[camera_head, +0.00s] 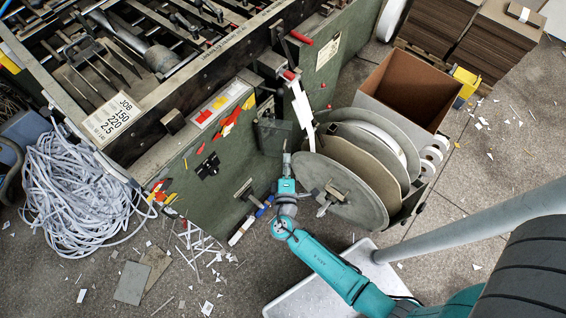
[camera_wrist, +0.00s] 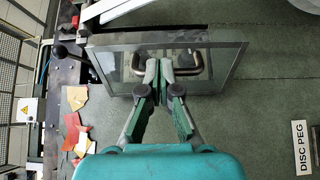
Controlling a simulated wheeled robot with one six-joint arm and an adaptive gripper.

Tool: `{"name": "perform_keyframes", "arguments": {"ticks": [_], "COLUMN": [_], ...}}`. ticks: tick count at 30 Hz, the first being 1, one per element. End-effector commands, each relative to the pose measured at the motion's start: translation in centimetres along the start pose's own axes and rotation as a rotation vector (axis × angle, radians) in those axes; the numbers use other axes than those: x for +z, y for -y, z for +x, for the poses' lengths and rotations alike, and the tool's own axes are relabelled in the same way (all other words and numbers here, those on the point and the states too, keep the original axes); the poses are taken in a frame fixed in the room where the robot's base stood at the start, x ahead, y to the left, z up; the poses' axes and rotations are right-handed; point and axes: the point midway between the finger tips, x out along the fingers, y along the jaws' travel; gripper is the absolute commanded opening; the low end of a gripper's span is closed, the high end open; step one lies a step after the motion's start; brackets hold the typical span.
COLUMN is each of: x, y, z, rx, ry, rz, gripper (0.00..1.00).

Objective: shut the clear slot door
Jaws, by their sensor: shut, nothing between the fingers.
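The clear slot door (camera_wrist: 225,62) is a see-through panel with a grey edge, across the upper middle of the wrist view. It looks swung out from the green machine wall. In the head view my gripper (camera_head: 286,147) is upright beside the green machine, left of the large discs. The door is hard to make out there.
Large grey discs (camera_head: 345,195) stand close to the right of my gripper. The green machine (camera_head: 205,185) is at the left, with a heap of white strips (camera_head: 75,190) beyond. In the wrist view a "DISC PEG" label (camera_wrist: 302,147) is on the wall. Paper scraps litter the floor.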

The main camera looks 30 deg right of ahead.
Motion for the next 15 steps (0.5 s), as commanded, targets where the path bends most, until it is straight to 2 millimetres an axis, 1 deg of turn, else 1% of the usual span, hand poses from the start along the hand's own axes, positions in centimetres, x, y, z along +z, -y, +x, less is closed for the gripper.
{"name": "perform_keyframes", "arguments": {"ticks": [6, 11, 15], "x": [1.7, 2.6, 2.7], "y": [0.0, -0.1, 0.0], "z": [2.1, 3.8, 4.2], "rx": [0.001, 0.001, 0.0], "ry": [0.006, 0.006, 0.001], "rz": [0.001, 0.001, 0.0], "gripper": [0.0, 0.0, 0.0]}}
